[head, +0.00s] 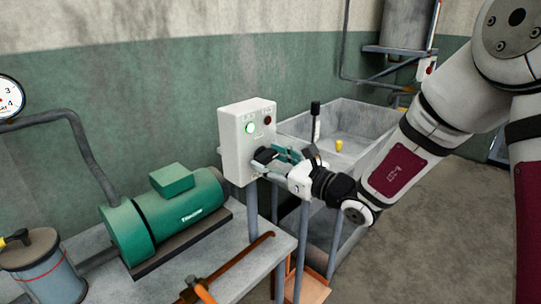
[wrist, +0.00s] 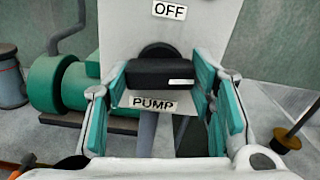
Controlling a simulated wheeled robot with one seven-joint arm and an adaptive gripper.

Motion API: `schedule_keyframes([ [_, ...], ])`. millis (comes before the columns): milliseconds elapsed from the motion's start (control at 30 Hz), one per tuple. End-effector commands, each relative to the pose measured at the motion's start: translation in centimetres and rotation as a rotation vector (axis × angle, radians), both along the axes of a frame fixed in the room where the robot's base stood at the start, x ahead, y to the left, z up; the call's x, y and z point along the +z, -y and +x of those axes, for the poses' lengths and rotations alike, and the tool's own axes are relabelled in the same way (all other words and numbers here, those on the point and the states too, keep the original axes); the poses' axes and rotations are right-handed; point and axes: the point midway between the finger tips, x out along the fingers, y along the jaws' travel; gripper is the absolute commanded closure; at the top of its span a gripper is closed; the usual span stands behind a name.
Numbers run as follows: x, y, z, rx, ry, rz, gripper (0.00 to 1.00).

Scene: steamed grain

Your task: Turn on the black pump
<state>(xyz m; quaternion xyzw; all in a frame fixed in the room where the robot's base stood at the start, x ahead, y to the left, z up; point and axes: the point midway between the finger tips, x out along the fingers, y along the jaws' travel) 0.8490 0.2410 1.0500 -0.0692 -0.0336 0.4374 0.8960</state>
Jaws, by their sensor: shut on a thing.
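The black pump knob (head: 264,155) is on the front of a white control box (head: 233,150). In the wrist view the knob (wrist: 158,72) lies horizontal, its white mark at the right end. An OFF label (wrist: 169,10) is above it and a PUMP label (wrist: 152,103) below. My gripper (head: 275,159) is at the knob, its teal fingers on the left and right sides in the wrist view (wrist: 160,80), shut on it. The green lamp (head: 250,128) on the box glows bright; the red lamp (head: 267,120) is dark.
A green motor (head: 165,212) sits on the grey bench (head: 240,250) left of the box. An orange-handled tool (head: 204,291) and a rusty bar (head: 240,262) lie on the bench. A grey basin (head: 360,118) stands behind my gripper. Open floor is at right.

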Motion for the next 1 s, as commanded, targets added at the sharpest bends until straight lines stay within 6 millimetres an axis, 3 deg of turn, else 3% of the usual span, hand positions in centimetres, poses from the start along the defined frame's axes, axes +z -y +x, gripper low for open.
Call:
schedule_keyframes([
  [333, 0.07, 0.01, -0.06, 0.000, -0.116, 0.090, 0.78],
  [867, -0.05, 0.00, -0.03, 0.000, -0.136, 0.106, 0.78],
  [900, -0.05, 0.01, -0.02, 0.000, -0.136, 0.106, 0.43],
  [967, -0.05, 0.00, -0.02, 0.000, -0.136, 0.106, 0.30],
  [1000, -0.05, 0.00, -0.02, 0.000, -0.136, 0.106, 0.30],
])
